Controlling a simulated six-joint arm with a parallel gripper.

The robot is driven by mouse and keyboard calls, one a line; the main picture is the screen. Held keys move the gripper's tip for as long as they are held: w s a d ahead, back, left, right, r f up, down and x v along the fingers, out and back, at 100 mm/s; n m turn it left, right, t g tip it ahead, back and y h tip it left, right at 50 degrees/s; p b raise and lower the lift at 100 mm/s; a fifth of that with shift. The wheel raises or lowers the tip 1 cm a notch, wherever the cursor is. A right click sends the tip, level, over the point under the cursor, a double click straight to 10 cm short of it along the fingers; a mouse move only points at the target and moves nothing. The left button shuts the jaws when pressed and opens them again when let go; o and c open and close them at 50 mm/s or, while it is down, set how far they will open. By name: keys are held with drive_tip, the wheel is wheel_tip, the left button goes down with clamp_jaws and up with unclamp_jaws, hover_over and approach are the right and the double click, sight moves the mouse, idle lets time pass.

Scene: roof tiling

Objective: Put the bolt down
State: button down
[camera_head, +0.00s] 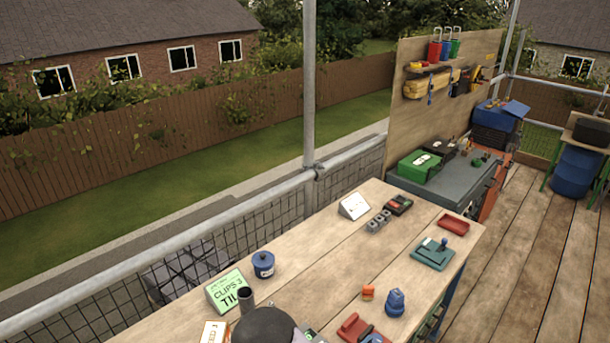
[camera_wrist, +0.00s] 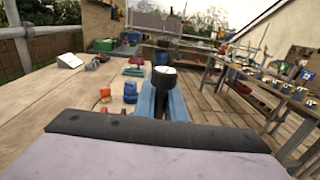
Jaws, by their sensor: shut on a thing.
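My gripper (camera_wrist: 164,100) shows in the wrist view as two blue fingers pointing away from the camera. It is shut on the bolt (camera_wrist: 163,78), a short dark cylinder with a pale top face that sits at the fingertips. The rest of the bolt is hidden by the fingers. It appears in front of the bench's right edge and the deck; its height above them is unclear. In the head view a dark rounded part of my arm fills the bottom, and I cannot make out the fingers or the bolt there.
The wooden bench (camera_head: 330,250) carries an orange block (camera_head: 368,292), a blue piece (camera_head: 395,302), a red tray (camera_head: 454,224), a green fixture (camera_head: 432,253), a blue pot (camera_head: 263,264) and a green sign (camera_head: 229,291). Bare wood lies between them. A scaffold pole (camera_head: 309,90) stands behind.

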wheel_tip(320, 180, down, 6)
drive_tip(key=n+t+y+b, duration=0.4)
drive_tip(key=b, duration=0.1)
drive_tip(key=shift+s+d+y, duration=0.35)
drive_tip(key=shift+s+y, duration=0.05)
drive_tip(key=shift+s, duration=0.05)
idle(0.3)
